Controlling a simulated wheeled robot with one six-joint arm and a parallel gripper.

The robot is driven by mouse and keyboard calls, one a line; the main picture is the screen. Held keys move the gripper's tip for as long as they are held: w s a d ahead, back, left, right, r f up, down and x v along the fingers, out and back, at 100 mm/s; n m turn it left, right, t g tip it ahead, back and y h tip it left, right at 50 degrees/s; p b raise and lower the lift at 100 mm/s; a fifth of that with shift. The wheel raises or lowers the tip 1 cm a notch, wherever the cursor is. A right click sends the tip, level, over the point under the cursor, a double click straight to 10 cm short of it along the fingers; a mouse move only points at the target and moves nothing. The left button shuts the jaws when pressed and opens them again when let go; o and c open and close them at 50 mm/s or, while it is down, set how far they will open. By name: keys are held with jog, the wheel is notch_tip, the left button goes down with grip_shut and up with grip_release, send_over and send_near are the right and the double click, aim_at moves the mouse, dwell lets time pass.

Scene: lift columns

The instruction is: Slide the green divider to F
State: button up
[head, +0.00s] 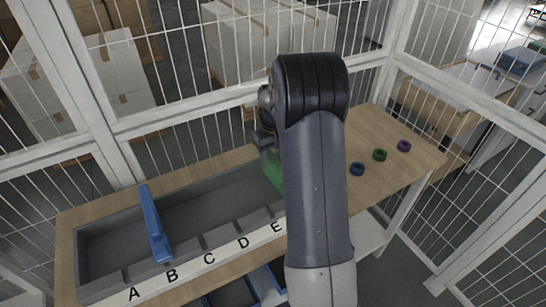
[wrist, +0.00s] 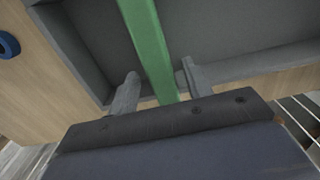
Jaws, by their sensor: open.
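The green divider (head: 273,168) stands across the grey trough (head: 205,203), near the trough's right end. My arm hides most of it in the head view. In the wrist view the green divider (wrist: 150,48) runs between the two fingers of my gripper (wrist: 160,70), which is open with a gap beside the divider on both sides. A blue divider (head: 155,225) stands in the trough with its front end near letter B. The front edge shows letters A to E (head: 205,259); the letter F is not visible, with my arm covering the edge right of E.
On the wooden table right of my arm lie a blue ring (head: 357,168), a green ring (head: 379,155) and a purple ring (head: 404,146). White mesh fencing (head: 190,110) stands close behind. Blue bins (head: 262,285) sit below the front edge.

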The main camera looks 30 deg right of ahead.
jog(key=shift+f, duration=0.65)
grip_shut()
